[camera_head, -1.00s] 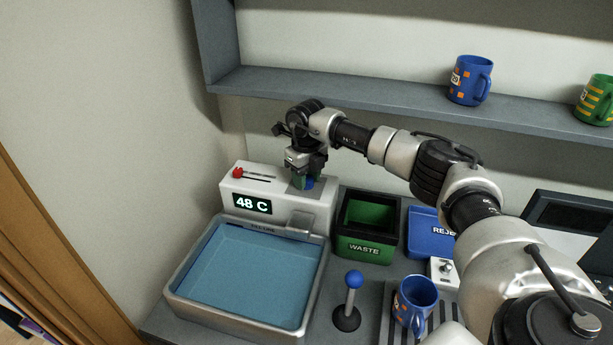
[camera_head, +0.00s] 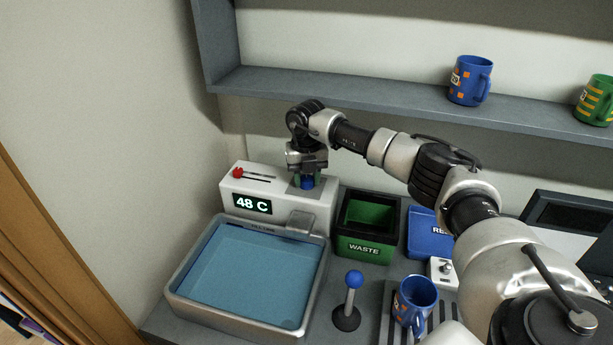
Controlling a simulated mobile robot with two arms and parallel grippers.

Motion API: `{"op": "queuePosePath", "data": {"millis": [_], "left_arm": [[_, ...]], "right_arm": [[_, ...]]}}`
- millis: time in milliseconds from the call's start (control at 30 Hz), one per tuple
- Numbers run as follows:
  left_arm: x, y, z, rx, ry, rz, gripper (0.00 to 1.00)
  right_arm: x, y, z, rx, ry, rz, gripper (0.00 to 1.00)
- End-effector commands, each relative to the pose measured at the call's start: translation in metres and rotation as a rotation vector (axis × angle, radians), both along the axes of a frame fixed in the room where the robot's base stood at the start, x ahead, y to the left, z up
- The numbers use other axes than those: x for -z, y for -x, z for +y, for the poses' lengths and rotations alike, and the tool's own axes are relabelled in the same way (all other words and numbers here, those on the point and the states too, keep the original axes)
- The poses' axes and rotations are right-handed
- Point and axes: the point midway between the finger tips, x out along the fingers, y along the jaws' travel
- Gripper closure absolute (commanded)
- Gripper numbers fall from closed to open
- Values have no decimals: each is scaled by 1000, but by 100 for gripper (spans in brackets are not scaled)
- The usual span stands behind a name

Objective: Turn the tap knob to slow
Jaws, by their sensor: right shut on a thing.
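The tap knob (camera_head: 307,183) is a small blue knob on top of the white tap unit (camera_head: 285,207), near its right end. My right gripper (camera_head: 306,178) points down over it and is shut on it; the fingers hide much of the knob. I cannot read any speed marks around the knob. The unit's display (camera_head: 252,204) reads 48 C, and a red slider knob (camera_head: 238,173) sits at the left end of its slot. My left gripper is not in view.
A basin of blue water (camera_head: 250,270) stands before the unit. A green waste bin (camera_head: 366,225) and a blue reject bin (camera_head: 430,235) are to the right. A blue-topped lever (camera_head: 354,280) and a blue mug (camera_head: 416,300) stand in front. A shelf (camera_head: 380,105) with mugs runs above.

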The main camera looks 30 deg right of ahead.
Motion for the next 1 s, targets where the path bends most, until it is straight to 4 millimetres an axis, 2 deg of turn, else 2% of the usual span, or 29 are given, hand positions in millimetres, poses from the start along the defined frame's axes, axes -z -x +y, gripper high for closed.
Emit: {"op": "queuePosePath", "data": {"millis": [400,1000], "left_arm": [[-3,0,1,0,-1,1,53],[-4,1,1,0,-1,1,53]], "right_arm": [[-2,-1,-1,258,0,-4,86],[-3,-1,-1,323,1,-7,86]]}}
